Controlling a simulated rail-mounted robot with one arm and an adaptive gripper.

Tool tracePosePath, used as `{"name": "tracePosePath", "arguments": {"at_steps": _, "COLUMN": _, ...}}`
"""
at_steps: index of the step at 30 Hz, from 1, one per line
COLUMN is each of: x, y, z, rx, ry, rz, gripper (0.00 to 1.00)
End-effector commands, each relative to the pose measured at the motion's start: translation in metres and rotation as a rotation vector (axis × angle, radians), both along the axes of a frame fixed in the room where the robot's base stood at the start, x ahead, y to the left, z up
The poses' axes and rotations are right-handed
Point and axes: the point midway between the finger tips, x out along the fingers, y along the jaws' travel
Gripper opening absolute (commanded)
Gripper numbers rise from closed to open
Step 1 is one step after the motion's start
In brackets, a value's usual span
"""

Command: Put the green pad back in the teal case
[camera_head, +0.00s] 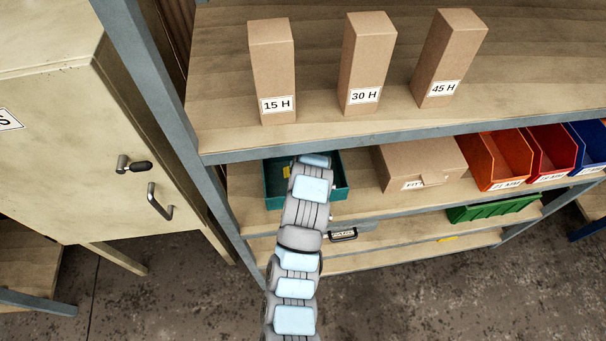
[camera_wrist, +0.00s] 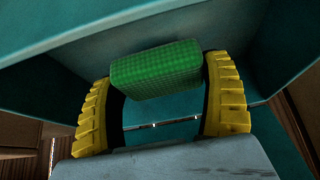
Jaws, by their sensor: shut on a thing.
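The green pad (camera_wrist: 155,68) is a textured block between the two yellow fingers of my gripper (camera_wrist: 160,88) in the wrist view. My gripper is shut on it. Teal walls of the teal case (camera_wrist: 65,85) surround the pad and fingers; whether the pad touches the case floor cannot be told. In the head view the teal case (camera_head: 276,190) stands open on the middle shelf at left, below the top shelf's edge. My arm reaches into it and hides much of its inside. The pad cannot be made out in the head view.
A cardboard box (camera_head: 420,163) stands right of the case, then orange (camera_head: 496,160), red (camera_head: 550,150) and blue bins. Three tall boxes, including 30 H (camera_head: 367,65), stand on the shelf above. A cabinet (camera_head: 60,130) is at left. A green bin (camera_head: 495,209) sits lower right.

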Motion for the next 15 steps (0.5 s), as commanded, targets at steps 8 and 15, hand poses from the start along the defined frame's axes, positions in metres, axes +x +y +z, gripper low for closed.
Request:
{"name": "tracePosePath", "arguments": {"at_steps": 8, "x": -0.002, "y": 0.0, "z": -0.023, "rx": 0.0, "ry": 0.004, "rz": 0.0, "gripper": 0.48}}
{"name": "tracePosePath", "arguments": {"at_steps": 15, "x": -0.002, "y": 0.001, "z": -0.025, "rx": 0.0, "ry": 0.005, "rz": 0.0, "gripper": 0.48}}
